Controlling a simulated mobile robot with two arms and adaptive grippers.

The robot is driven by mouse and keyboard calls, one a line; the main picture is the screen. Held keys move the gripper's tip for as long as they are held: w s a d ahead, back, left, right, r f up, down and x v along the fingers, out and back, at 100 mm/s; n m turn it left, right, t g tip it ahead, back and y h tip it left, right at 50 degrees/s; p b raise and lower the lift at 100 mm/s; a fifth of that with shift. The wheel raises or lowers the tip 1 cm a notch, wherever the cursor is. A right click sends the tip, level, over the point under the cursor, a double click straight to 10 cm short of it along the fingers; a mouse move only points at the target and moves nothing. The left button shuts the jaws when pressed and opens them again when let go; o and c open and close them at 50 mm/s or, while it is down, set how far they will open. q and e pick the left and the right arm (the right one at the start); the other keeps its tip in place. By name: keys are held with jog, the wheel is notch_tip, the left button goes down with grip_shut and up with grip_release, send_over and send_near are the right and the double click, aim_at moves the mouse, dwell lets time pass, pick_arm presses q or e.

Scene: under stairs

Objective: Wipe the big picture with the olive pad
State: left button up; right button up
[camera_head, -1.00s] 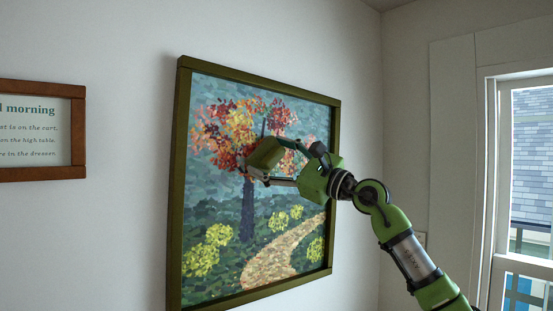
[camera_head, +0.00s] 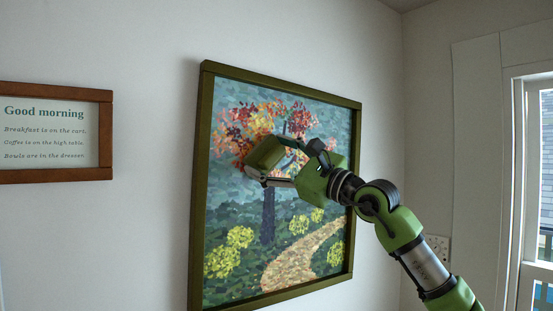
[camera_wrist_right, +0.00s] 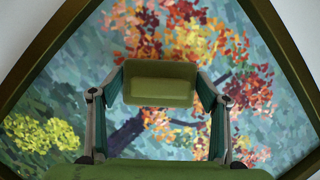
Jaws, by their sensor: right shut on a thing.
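The big picture (camera_head: 230,210) hangs on the wall in a dark olive frame and shows a tree with red and orange leaves, yellow bushes and a path. It also fills most of the right wrist view (camera_wrist_right: 240,50). My right gripper (camera_head: 270,162) is shut on the olive pad (camera_head: 264,152), in front of the tree's lower leaves. In the right wrist view the pad (camera_wrist_right: 160,84) sits between both fingers, with the painted canvas behind it. I cannot tell whether the pad touches the canvas. My left gripper is not in view.
A brown-framed sign (camera_head: 50,175) reading "Good morning" hangs on the wall left of the picture. A window (camera_head: 535,170) is at the far right, past the room corner. A wall socket (camera_head: 438,248) shows behind my right arm. The wall between sign and picture is bare.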

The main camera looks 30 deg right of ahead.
jog(key=shift+s+d+f+b, duration=0.1)
jog(key=shift+s+f+b, duration=0.1)
jog(key=shift+s+b, duration=0.45)
jog(key=s, duration=0.1)
jog(key=s+b, duration=0.2)
jog(key=shift+s+d+r, duration=0.1)
jog(key=shift+s+d, duration=0.15)
jog(key=shift+d, duration=0.05)
jog(key=shift+s+r, duration=0.1)
jog(key=shift+s, duration=0.4)
jog(key=s+b, duration=0.1)
jog(key=s, duration=0.2)
jog(key=shift+d+b, duration=0.3)
jog(key=shift+b, duration=0.1)
